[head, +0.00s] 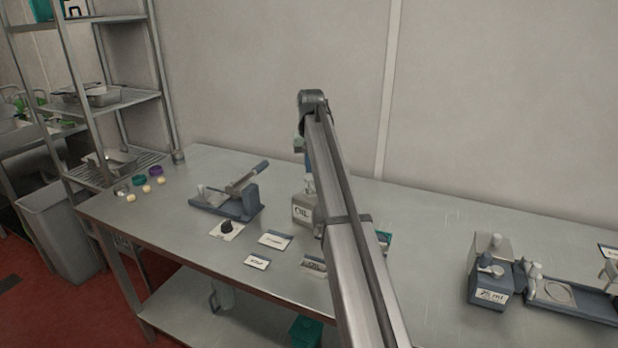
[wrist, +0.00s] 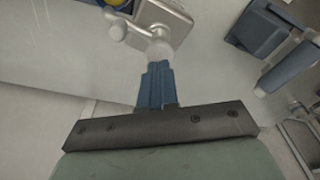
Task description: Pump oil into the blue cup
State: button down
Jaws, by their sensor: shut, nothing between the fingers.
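The oil dispenser (head: 302,212), a metal box labelled OIL, stands on the table and is partly hidden by my arm. In the wrist view, its metal body (wrist: 165,18) is at the top, with a pale spout (wrist: 116,30) pointing left. My gripper (wrist: 157,64) is shut, with its blue fingers directly over the round pump head (wrist: 159,50); I cannot tell whether they touch. A blue rim with yellow inside, probably the blue cup (wrist: 105,2), is cut off at the top edge near the spout. I cannot make out the cup in the head view.
A blue lever press (head: 240,205) stands left of the dispenser, with several labelled cards in front. Small coloured cups (head: 155,171) and pale pieces are at the left end. A 25 ml dispenser (head: 490,270) stands at the right. The table between is mostly clear.

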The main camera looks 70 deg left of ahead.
jog(key=shift+r, duration=2.5)
